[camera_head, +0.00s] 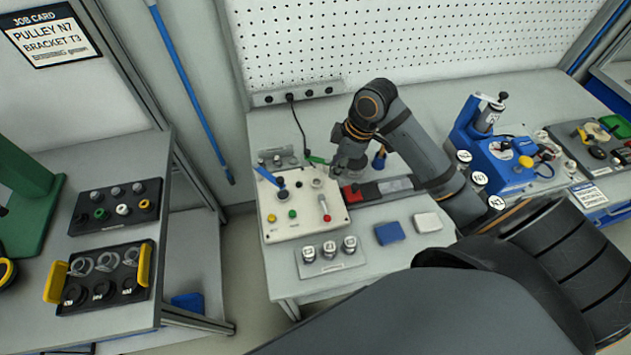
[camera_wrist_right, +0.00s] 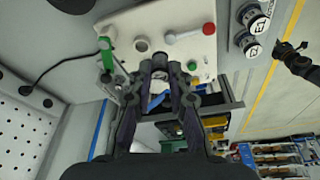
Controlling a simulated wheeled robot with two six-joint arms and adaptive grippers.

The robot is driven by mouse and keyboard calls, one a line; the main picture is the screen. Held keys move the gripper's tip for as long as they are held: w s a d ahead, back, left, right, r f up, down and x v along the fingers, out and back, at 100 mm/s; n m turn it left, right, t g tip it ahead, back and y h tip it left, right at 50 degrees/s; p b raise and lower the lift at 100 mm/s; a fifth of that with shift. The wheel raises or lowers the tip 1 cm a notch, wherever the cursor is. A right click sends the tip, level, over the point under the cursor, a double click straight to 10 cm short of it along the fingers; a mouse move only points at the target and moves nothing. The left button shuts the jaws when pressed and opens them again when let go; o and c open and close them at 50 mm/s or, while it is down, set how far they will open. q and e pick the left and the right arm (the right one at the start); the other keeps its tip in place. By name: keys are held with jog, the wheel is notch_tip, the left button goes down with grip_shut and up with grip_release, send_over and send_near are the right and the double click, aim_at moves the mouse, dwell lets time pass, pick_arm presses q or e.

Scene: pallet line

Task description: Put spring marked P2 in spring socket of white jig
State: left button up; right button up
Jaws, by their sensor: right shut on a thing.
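The white jig (camera_head: 287,215) is a cream-white panel on the middle table, with a blue lever, a red-tipped handle, colored buttons and a round grey socket (camera_head: 316,184). In the right wrist view the jig (camera_wrist_right: 130,23) lies beyond my fingertips, with a pale ring-shaped socket (camera_wrist_right: 142,44) beside them. My right gripper (camera_head: 349,160) is at the jig's back right corner; in its wrist view the fingertips (camera_wrist_right: 160,68) are shut on a small grey part (camera_wrist_right: 160,60). The fingers mostly hide this part, and no P2 mark is legible. My left gripper is not in view.
Several labeled metal cylinders stand on a small plate (camera_head: 333,266) in front of the jig. A red-and-black tool (camera_head: 378,189) lies right of it; blue (camera_head: 389,233) and white (camera_head: 426,222) blocks lie nearer the front. A blue fixture (camera_head: 490,160) stands farther right. A pegboard (camera_head: 400,40) rises behind.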

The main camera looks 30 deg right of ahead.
jog(key=s+a+r+n+g, duration=0.1)
jog(key=s+r+n, duration=0.2)
jog(key=s+n, duration=0.3)
jog(key=shift+m+y, duration=0.4)
jog(key=w+f, duration=0.6)
jog(key=w, duration=0.1)
jog(key=w+a+f+p, duration=0.1)
jog(key=w+f, duration=0.2)
jog(key=w, duration=0.1)
jog(key=shift+w, duration=0.1)
jog(key=shift+w+d+f, duration=0.1)
jog(key=shift+w+f, duration=0.05)
jog(key=shift+f, duration=0.05)
jog(key=f+p, duration=0.1)
jog(key=f, duration=0.2)
jog(key=shift+w+p, duration=0.2)
jog(key=shift+p, duration=0.2)
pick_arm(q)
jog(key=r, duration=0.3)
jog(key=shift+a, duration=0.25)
pick_arm(e)
jog(key=shift+f, duration=0.3)
jog(key=shift+f, duration=0.1)
